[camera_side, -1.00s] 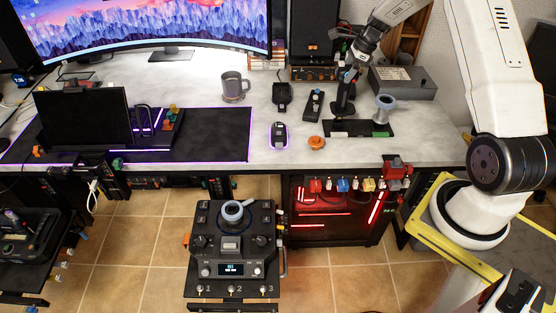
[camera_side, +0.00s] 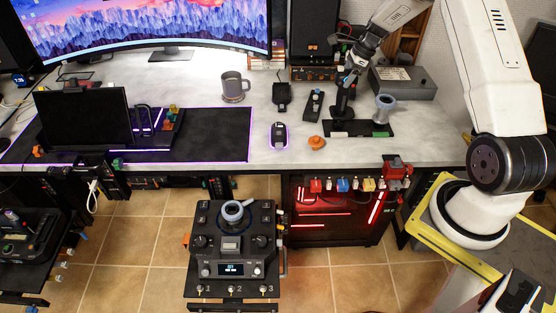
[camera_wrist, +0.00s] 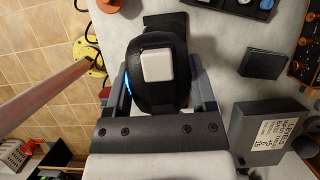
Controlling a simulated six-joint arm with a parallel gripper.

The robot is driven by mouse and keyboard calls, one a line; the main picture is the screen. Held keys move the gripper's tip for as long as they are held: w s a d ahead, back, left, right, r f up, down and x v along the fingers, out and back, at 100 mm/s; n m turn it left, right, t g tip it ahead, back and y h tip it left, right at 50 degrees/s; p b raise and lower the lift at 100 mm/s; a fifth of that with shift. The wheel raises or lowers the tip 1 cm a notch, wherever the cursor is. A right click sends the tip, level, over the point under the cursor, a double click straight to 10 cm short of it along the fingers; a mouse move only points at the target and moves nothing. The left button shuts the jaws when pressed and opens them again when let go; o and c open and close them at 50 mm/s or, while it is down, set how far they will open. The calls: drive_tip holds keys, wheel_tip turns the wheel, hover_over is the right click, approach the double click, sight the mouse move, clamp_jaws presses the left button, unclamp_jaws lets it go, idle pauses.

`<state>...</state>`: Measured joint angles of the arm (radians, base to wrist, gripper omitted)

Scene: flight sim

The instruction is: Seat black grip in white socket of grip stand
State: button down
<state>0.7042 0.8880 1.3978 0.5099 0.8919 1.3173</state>
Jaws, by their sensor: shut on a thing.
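The black grip (camera_side: 344,101) stands roughly upright over the left part of the dark grip stand (camera_side: 360,129). My gripper (camera_side: 351,71) is shut on its upper part. In the wrist view the grip's black head with a white square top (camera_wrist: 157,66) lies between the two fingers of my gripper (camera_wrist: 160,85). The stand carries a whitish patch (camera_side: 338,134) at its left and a green patch (camera_side: 380,134) at its right. A grey-blue ring-topped holder (camera_side: 385,106) rises at the right. The grip's foot is at the stand's left end; I cannot tell if it is fully seated.
A dark grey box (camera_side: 405,82) is behind the stand, and a speaker (camera_side: 312,35) stands further back. A mug (camera_side: 234,87) is farther left. The desk's front edge is close.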

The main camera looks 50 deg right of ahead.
drive_tip(key=shift+f, duration=0.6)
unclamp_jaws()
drive_tip(key=shift+v, duration=3.95)
